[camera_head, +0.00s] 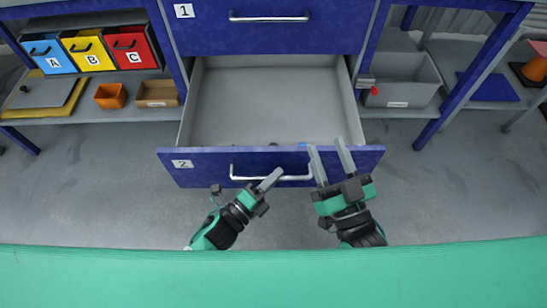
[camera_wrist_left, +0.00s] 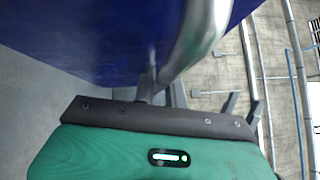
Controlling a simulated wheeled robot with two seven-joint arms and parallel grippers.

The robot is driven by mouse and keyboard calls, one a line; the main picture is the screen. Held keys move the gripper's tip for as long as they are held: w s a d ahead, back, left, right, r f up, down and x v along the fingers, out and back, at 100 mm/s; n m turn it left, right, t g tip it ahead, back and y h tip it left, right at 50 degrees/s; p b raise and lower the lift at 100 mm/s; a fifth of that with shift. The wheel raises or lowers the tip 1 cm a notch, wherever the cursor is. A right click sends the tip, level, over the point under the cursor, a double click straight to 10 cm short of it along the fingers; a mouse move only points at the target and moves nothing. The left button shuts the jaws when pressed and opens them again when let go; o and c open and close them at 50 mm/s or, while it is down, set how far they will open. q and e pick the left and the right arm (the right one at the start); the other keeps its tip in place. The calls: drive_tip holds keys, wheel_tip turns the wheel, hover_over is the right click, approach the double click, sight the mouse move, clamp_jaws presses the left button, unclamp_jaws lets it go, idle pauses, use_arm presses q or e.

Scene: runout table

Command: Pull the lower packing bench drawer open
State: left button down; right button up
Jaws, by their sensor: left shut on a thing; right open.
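The lower drawer (camera_head: 205,170), blue-fronted and labelled 2, stands pulled out from the bench, with its grey interior (camera_head: 262,100) showing. Its silver bar handle (camera_head: 243,178) runs across the front and also shows large in the left wrist view (camera_wrist_left: 195,35). My left gripper (camera_head: 272,178) is shut on the handle near its middle. My right gripper (camera_head: 328,160) is open, with its fingers up at the drawer front near the handle's right end; I cannot tell whether it touches. The upper drawer (camera_head: 270,35), labelled 1, is closed.
Blue, yellow and red bins (camera_head: 88,50) stand on the left shelf above an orange box (camera_head: 110,95) and a brown tray (camera_head: 157,93). A grey bin (camera_head: 402,80) stands right of the drawer. Blue bench legs (camera_head: 475,70) flank it. The floor in front is clear.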

use_arm(q)
drive_tip(key=shift+s, duration=1.25)
use_arm(e)
drive_tip(key=shift+a+f+g, duration=0.25)
drive_tip(key=shift+f+g, duration=0.25)
drive_tip(key=shift+f, duration=0.25)
use_arm(q)
drive_tip(key=c, duration=1.5)
unclamp_jaws()
drive_tip(key=shift+o, duration=0.2)
drive_tip(key=p+v, duration=0.1)
drive_tip(key=v, duration=1.2)
drive_tip(key=shift+s+a, duration=0.2)
drive_tip(key=shift+a, duration=0.15)
use_arm(e)
drive_tip(key=f, duration=0.1)
drive_tip(key=f+g, duration=0.1)
drive_tip(key=s+a+f+g, duration=0.1)
drive_tip(key=f, duration=0.1)
use_arm(q)
drive_tip(key=shift+f, duration=0.15)
use_arm(e)
drive_tip(key=shift+h, duration=0.3)
